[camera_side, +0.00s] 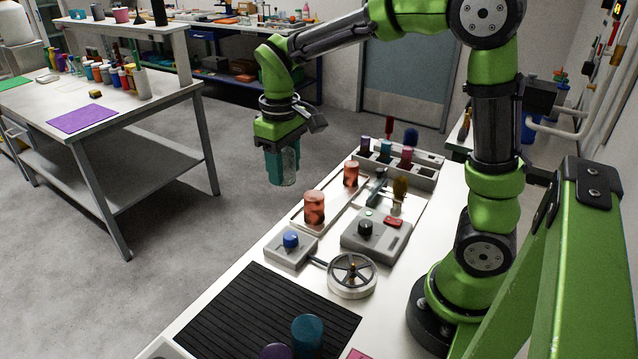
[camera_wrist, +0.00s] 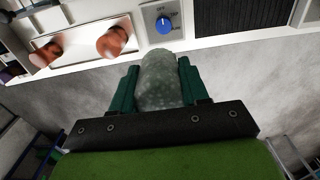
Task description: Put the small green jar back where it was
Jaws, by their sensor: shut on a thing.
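A small grey-green speckled jar (camera_wrist: 160,82) is between the two green fingers of my gripper (camera_wrist: 158,70) in the wrist view. In the side view my gripper (camera_side: 282,178) hangs high, pointing down, with the jar (camera_side: 290,168) partly hidden by the fingers. It is past the bench's left edge, over the floor. A shallow white tray (camera_side: 298,219) lies on the bench to the right of and below my gripper. It holds two orange-red jars, a nearer one (camera_side: 314,208) and a farther one (camera_side: 351,174), with free room between them.
A blue-knob box (camera_side: 291,251), a handwheel (camera_side: 352,276) and a grey control box (camera_side: 376,232) stand near the tray. A black ribbed mat (camera_side: 250,310) bears a teal-topped jar (camera_side: 307,331) and a purple one (camera_side: 277,351). A grey rack (camera_side: 425,172) is behind.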

